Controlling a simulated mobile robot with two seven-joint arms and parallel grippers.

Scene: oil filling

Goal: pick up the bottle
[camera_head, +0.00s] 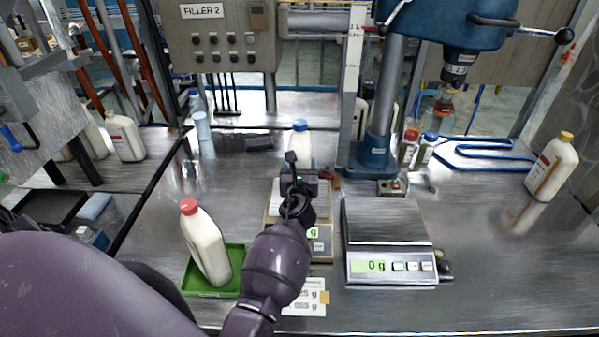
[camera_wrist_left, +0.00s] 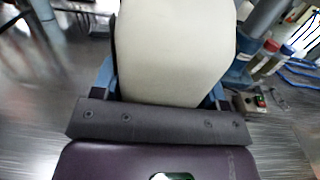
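A white bottle with a blue cap (camera_head: 301,138) stands upright behind my left gripper (camera_head: 299,165), which hides its lower part. In the left wrist view the pale bottle body (camera_wrist_left: 175,50) fills the space between the two blue-and-black fingers of my left gripper (camera_wrist_left: 163,90). The fingers lie close along both sides of the bottle; whether they press on it cannot be told. The left scale (camera_head: 322,232) is below the gripper, partly covered by my arm. Whether the bottle touches this scale is hidden. My right gripper is not in view.
A white bottle with a red cap (camera_head: 204,243) leans in a green tray (camera_head: 213,292), left of my arm. A second scale (camera_head: 392,268) reads 0 g. A blue press column (camera_head: 383,110) stands behind it. A yellow-capped bottle (camera_head: 551,167) is at the right; the right table is mostly clear.

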